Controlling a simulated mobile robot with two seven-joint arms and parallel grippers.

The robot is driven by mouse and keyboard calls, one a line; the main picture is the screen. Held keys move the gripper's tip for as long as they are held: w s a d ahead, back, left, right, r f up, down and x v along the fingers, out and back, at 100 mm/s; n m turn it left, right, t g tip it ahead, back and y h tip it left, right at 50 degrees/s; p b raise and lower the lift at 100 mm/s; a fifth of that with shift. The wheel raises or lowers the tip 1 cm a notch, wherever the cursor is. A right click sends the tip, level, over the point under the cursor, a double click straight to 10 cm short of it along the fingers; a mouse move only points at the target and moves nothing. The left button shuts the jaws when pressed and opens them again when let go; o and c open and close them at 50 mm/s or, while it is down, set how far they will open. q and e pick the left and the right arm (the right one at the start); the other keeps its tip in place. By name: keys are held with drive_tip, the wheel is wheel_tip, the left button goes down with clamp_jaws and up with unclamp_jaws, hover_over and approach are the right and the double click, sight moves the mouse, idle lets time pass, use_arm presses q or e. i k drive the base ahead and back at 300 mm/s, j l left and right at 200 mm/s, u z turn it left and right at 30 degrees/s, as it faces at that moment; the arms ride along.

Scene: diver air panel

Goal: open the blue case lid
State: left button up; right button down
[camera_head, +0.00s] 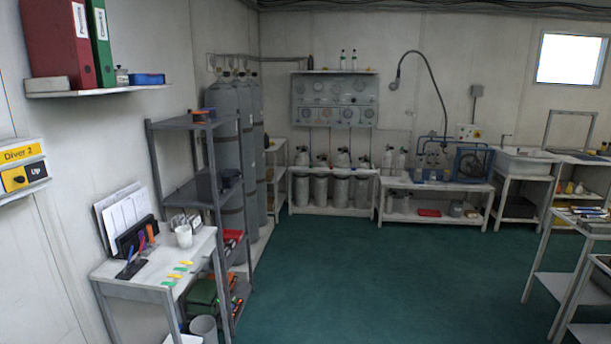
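I cannot pick out a blue case with certainty. A small blue box (147,79) lies on the wall shelf at the upper left, to the right of the binders. It is too small to tell whether it has a lid. Neither of my grippers is in view.
A white desk (140,283) with papers and a cup stands at the left, beside a grey shelf rack (184,128) and tall cylinders (222,100). A gauge panel (334,100) and benches line the back wall. More tables stand at the right. The green floor (390,275) between is clear.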

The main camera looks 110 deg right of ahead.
sight(227, 174)
drive_tip(key=z, duration=3.35)
drive_tip(key=i+l+z, duration=0.3)
drive_tip(key=i, duration=0.55)
drive_tip(key=i+z, duration=0.3)
drive_tip(key=i, duration=0.6)
drive_tip(key=i+u, duration=0.25)
drive_tip(key=i, duration=0.55)
drive_tip(key=i+l+u, duration=0.25)
drive_tip(key=i, duration=0.5)
